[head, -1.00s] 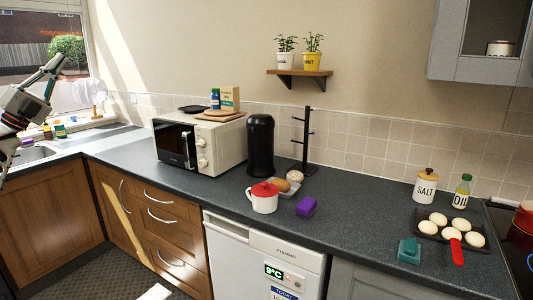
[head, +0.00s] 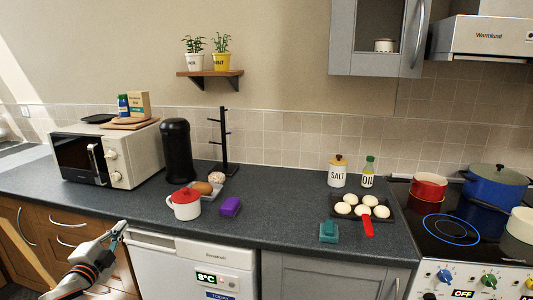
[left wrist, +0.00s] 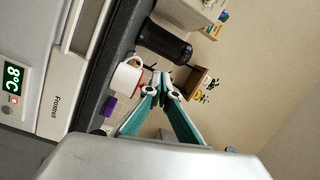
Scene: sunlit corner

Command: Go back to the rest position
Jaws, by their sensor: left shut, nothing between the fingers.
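My right gripper is in neither view.
A stove with pots (head: 429,188) stands at the right.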

